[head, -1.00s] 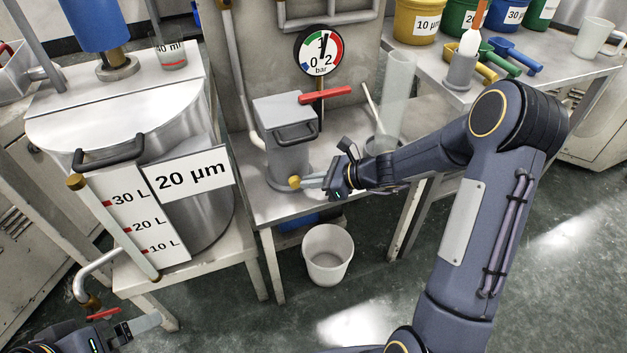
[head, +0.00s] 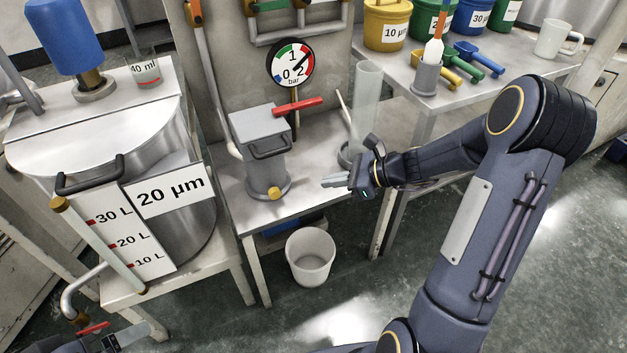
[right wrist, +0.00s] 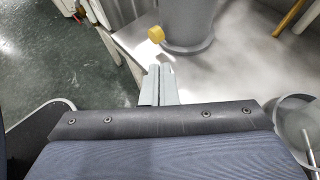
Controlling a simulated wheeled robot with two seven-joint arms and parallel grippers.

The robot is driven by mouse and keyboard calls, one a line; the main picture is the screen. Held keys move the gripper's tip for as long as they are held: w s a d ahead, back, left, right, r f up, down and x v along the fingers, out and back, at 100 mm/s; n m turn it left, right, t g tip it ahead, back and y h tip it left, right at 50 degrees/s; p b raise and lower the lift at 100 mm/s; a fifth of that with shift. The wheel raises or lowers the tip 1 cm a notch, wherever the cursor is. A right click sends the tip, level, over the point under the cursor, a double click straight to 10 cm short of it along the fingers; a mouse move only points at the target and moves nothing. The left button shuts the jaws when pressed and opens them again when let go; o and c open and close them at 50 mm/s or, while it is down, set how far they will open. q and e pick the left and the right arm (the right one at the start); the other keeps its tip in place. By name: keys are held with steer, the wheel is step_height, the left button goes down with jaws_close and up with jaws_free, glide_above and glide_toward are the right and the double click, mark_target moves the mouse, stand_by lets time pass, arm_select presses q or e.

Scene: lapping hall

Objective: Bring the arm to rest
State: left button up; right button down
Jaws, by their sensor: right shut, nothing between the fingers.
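My right gripper (head: 335,182) is shut and empty in the head view. It hangs over the small steel table (head: 330,135), to the right of the yellow knob (head: 274,194) on the grey filter housing (head: 262,150), clear of it. In the right wrist view its closed fingers (right wrist: 160,85) point toward the housing's foot (right wrist: 187,28), with the yellow knob (right wrist: 156,34) just beyond the tips. My left gripper (head: 135,335) shows only partly at the bottom left of the head view, below the tank; its finger state is unclear.
A pressure gauge (head: 290,63) and red lever (head: 285,110) stand behind the housing. A clear cylinder (head: 367,95) stands right of it, near my right wrist. A white bucket (head: 310,257) is on the floor. The 20 µm tank (head: 195,235) stands left. Floor at front is open.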

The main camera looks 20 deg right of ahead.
steer(key=shift+s+d+r, duration=0.3)
steer(key=shift+s+d, duration=0.1)
steer(key=shift+d, duration=0.1)
steer(key=s+a+r+n+g+h, duration=0.1)
steer(key=s+a+r+n+g, duration=0.2)
steer(key=s+a+r+n, duration=0.5)
steer(key=s+r+n+t+h, duration=0.15)
steer(key=s+n+h, duration=0.35)
steer(key=s+n, duration=1.05)
step_height(320, 180, up, 19)
steer(key=p, duration=1.9)
steer(key=shift+s+d+f, duration=0.15)
steer(key=shift+d, duration=0.3)
